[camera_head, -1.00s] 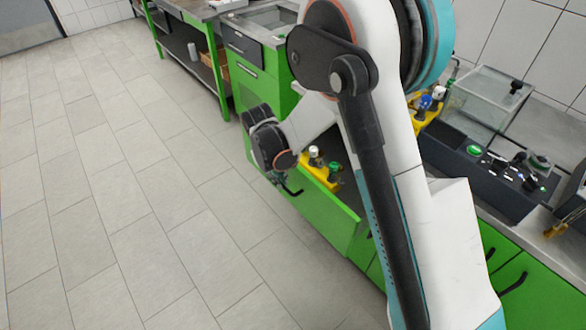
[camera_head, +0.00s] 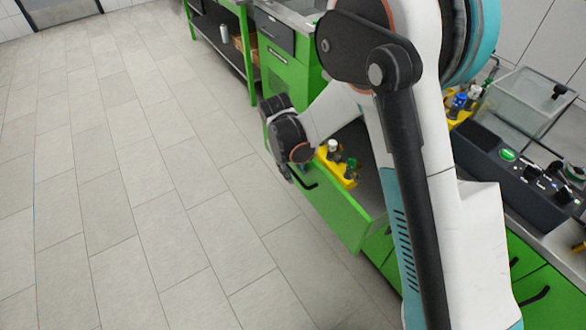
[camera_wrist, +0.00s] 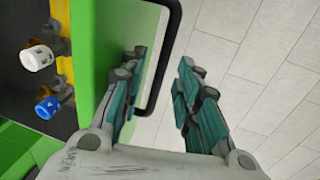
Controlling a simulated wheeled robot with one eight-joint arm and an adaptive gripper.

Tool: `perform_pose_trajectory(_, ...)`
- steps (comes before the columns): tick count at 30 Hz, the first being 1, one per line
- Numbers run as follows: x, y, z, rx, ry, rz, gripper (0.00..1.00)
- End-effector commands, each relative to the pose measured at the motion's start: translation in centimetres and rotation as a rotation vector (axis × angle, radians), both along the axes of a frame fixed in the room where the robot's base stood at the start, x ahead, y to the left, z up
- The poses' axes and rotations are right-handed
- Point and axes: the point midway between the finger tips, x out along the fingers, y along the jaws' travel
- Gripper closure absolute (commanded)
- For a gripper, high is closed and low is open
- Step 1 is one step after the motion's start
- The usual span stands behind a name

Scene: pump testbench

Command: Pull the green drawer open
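The green drawer (camera_head: 335,208) stands pulled out from the bench in the head view. A yellow holder (camera_head: 338,168) with bottles shows inside it. The drawer's green front (camera_wrist: 92,60) also fills the left middle of the wrist view. Its black bar handle (camera_wrist: 165,58) runs along that front. My gripper (camera_wrist: 160,64) is open at the handle, with the left finger in the gap between bar and drawer front and the right finger apart on the outer side. In the head view my gripper (camera_head: 286,172) is small and partly hidden by my wrist, beside the drawer's front.
White-capped and blue-capped bottles (camera_wrist: 37,57) stand in the drawer. A grey-topped bench with a dark control box (camera_head: 515,165) and a clear tank (camera_head: 535,100) is at right. A green cabinet (camera_head: 285,80) stands behind. The tiled floor (camera_head: 130,190) at left is clear.

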Motion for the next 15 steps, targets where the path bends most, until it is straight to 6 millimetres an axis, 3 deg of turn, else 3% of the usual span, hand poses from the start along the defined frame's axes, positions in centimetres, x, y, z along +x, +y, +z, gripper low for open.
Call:
perform_pose_trajectory(8,-0.1,0.1,0.7,0.0,0.0,0.0,0.7)
perform_pose_trajectory(15,-0.6,0.7,4.7,0.0,0.0,0.001,0.7)
